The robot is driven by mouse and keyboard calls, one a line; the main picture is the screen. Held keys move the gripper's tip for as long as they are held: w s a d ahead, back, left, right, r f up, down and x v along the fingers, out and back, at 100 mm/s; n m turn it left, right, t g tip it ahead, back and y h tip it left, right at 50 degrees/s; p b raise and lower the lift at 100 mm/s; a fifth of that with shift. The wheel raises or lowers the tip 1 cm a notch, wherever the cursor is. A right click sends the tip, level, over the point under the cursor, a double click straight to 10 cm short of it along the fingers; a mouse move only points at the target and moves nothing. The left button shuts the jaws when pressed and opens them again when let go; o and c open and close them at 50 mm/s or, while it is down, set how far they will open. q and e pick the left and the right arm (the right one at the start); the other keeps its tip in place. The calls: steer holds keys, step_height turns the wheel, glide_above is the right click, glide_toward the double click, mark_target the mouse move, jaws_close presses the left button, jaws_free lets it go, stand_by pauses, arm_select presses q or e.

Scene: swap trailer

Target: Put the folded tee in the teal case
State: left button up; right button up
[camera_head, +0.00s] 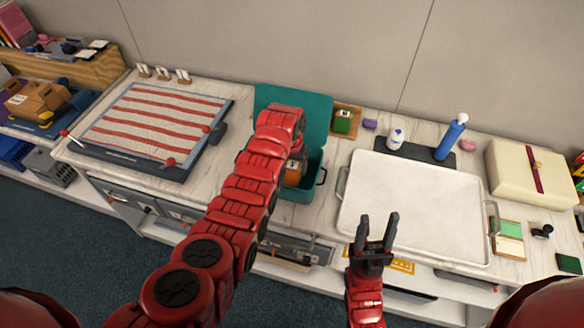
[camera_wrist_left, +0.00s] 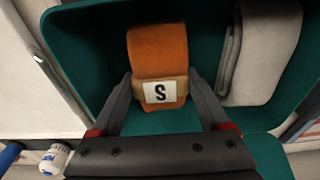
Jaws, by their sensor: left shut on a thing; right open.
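The teal case (camera_head: 313,104) stands open on the counter, its lid raised at the back. The folded tee (camera_wrist_left: 157,50), an orange bundle with a pale band and an "S" label, is inside the case's walls in the left wrist view; it shows partly in the head view (camera_head: 293,174). My left gripper (camera_wrist_left: 160,88) is shut on the tee, one finger on each side of its band. I cannot tell whether the tee touches the case floor. My left arm hides much of the case. My right gripper (camera_head: 378,220) is open and empty before the white tray.
A grey folded cloth (camera_wrist_left: 262,55) lies in the case beside the tee. A white tray (camera_head: 410,205) is to the right, a striped board (camera_head: 150,120) to the left. A blue bottle (camera_head: 450,138) and a cream box (camera_head: 520,175) stand behind and right of the tray.

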arm_select(q)
steer(key=shift+f, duration=0.8)
steer(key=shift+f, duration=0.15)
steer(key=o, duration=1.3)
steer(key=shift+o, duration=0.2)
